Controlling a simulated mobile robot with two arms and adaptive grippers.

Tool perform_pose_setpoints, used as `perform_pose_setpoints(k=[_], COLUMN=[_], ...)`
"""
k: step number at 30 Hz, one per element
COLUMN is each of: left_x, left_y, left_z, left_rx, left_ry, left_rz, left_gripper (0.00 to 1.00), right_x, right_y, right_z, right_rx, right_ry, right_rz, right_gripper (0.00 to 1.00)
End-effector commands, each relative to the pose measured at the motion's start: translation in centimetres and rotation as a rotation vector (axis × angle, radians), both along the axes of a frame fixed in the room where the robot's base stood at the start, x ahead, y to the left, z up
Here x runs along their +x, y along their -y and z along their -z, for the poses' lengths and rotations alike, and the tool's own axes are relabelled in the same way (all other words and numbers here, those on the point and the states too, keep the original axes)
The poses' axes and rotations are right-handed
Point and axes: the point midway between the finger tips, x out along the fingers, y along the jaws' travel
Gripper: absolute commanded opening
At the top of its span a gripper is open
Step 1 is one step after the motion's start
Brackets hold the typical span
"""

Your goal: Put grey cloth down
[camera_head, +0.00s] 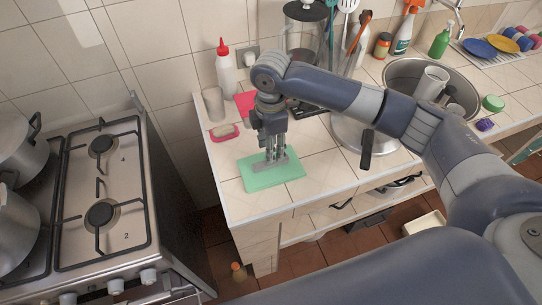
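The grey cloth (260,167) shows as a small grey strip on the green board (257,182), which lies flat near the counter's front left corner. My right gripper (276,158) points down over the board, with its fingertips at the cloth. The fingertips and part of the cloth blend together, so I cannot tell whether the fingers are shut on it or just touching it. My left gripper is not in view.
A gas stove (103,190) stands left of the counter (318,178) across a gap. Behind my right gripper are a white bottle with a red cap (226,73) and a beige cup (214,104). A sink (400,75) holding dishes is at the right.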

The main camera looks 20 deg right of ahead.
Motion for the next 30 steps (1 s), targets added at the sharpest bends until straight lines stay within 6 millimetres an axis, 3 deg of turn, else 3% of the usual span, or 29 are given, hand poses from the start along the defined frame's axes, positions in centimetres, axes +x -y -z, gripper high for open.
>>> perform_pose_setpoints(k=[6,12,30], left_x=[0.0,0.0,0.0], left_y=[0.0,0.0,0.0], left_z=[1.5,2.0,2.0], left_rx=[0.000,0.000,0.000], left_ry=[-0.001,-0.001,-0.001], left_rz=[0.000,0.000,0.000], left_gripper=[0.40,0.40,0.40], right_x=[0.1,0.1,0.0], right_y=[-0.1,-0.1,0.0], right_z=[-4.4,-6.9,-7.5], right_rx=[0.002,0.001,0.000], right_ry=[0.004,0.002,-0.001], right_rz=[0.000,-0.001,0.000], right_gripper=[0.38,0.38,0.38])
